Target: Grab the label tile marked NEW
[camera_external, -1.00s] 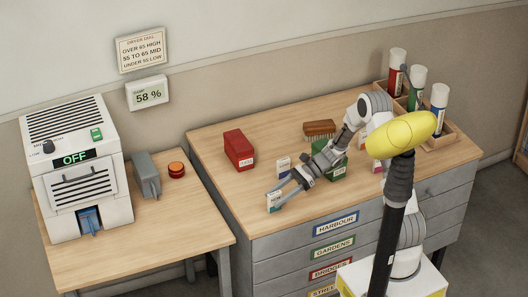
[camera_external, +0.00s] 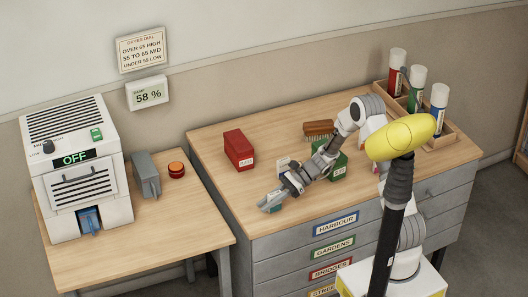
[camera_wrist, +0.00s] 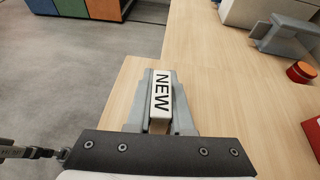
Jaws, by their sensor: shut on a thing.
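The label tile marked NEW (camera_wrist: 162,93) shows in the wrist view as a white block with black letters. It sits between the two fingers of my gripper (camera_wrist: 160,112), which is shut on it. In the external view my gripper (camera_external: 270,203) is low over the front left part of the drawer cabinet's wooden top (camera_external: 222,150), and the tile is mostly hidden by the fingers there. I cannot tell whether the tile touches the top.
A rack (camera_external: 440,140) of tubes is at the back right.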

